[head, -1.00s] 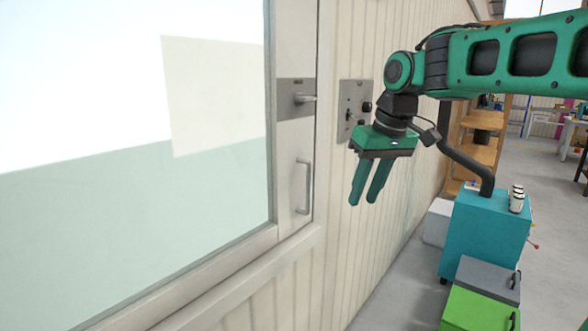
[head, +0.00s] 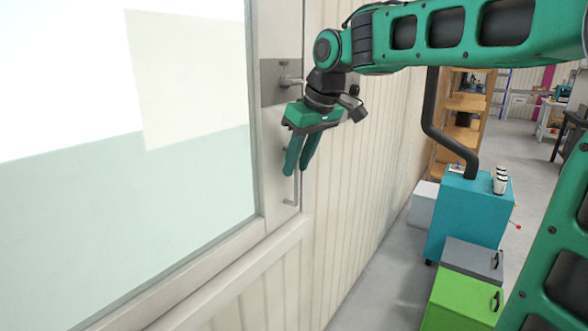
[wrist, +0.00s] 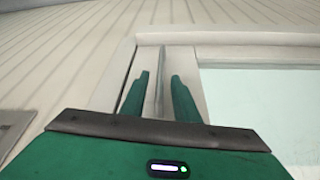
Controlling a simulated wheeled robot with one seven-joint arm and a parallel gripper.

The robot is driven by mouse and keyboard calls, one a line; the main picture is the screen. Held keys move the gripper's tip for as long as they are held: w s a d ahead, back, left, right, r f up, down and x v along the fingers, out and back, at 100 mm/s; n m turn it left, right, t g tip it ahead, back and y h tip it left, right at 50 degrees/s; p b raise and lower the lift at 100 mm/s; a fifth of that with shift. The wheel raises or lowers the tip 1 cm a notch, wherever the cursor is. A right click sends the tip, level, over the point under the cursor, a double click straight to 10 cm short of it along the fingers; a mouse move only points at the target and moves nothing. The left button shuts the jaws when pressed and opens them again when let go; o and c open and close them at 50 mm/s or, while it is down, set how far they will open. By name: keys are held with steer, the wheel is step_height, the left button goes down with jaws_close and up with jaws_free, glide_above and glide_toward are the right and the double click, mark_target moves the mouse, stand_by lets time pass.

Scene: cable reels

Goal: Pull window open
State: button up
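The window (head: 190,130) fills the left of the head view, with a pale frame (head: 272,215); it looks closed. Its vertical bar handle (head: 295,190) is on the right side of the frame, partly hidden behind my gripper. A lever handle (head: 290,81) on a grey plate sits above it. My gripper (head: 297,172) points downward in front of the bar handle, fingers apart. In the wrist view, the open fingers (wrist: 157,85) point toward the window frame, with the thin upright handle (wrist: 159,90) showing between them. I cannot tell whether the fingers touch it.
The ribbed wall (head: 345,200) runs away to the right of the window. A teal cabinet (head: 465,220), a grey box (head: 470,262) and a green box (head: 462,298) stand along it. A wooden shelf (head: 465,105) is farther back. Open floor (head: 375,285) lies between wall and boxes.

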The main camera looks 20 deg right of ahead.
steer(key=shift+x, duration=0.9)
jaws_close()
steer(key=shift+s, duration=0.1)
